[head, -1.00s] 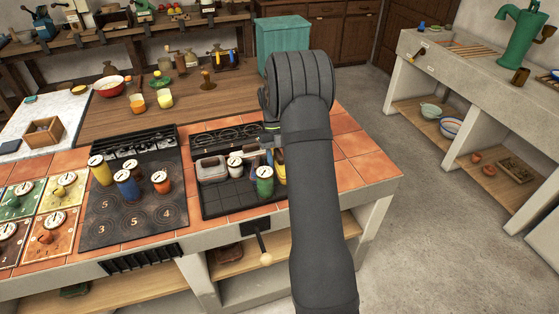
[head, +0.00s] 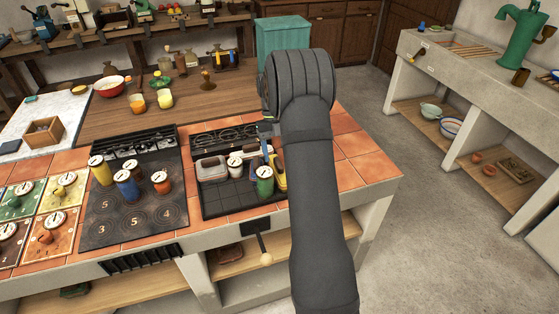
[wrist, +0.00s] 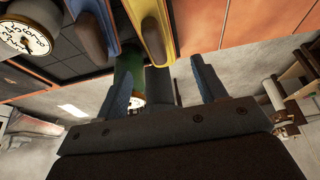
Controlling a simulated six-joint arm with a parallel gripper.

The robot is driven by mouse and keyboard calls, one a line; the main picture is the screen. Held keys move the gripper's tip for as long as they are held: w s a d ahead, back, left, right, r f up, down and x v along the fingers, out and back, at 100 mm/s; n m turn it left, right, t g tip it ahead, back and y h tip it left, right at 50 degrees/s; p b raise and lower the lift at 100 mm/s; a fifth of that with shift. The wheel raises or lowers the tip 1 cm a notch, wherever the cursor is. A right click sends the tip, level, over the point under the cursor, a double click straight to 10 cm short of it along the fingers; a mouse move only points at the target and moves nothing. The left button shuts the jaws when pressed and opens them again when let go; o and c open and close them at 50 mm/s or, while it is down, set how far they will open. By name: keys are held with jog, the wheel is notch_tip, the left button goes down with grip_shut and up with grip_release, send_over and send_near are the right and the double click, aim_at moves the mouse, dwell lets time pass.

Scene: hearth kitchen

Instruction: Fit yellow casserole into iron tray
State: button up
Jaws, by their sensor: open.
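The yellow casserole (head: 281,181) is at the right end of the dark iron tray (head: 230,194), partly hidden by my arm and a green canister (head: 264,182). In the wrist view the yellow casserole (wrist: 152,40) shows its brown handle, beside a blue piece (wrist: 103,12) with a similar handle. I cannot tell whether the casserole sits flat in the tray. My gripper (wrist: 162,66) is open and empty, its two fingers apart from the casserole. In the head view my arm hides most of the gripper.
A grey-white casserole (head: 211,169) and a white canister (head: 235,166) stand at the tray's back left. Blue, yellow and orange canisters stand on the numbered hob (head: 133,210) to the left. The orange tiles (head: 355,160) to the right are clear.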

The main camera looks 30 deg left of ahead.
jog(key=v, duration=0.8)
jog(key=shift+r, duration=0.2)
jog(key=x, duration=1.2)
jog(key=shift+f, duration=0.35)
notch_tip(320, 180, up, 2)
jog(key=shift+r, duration=0.8)
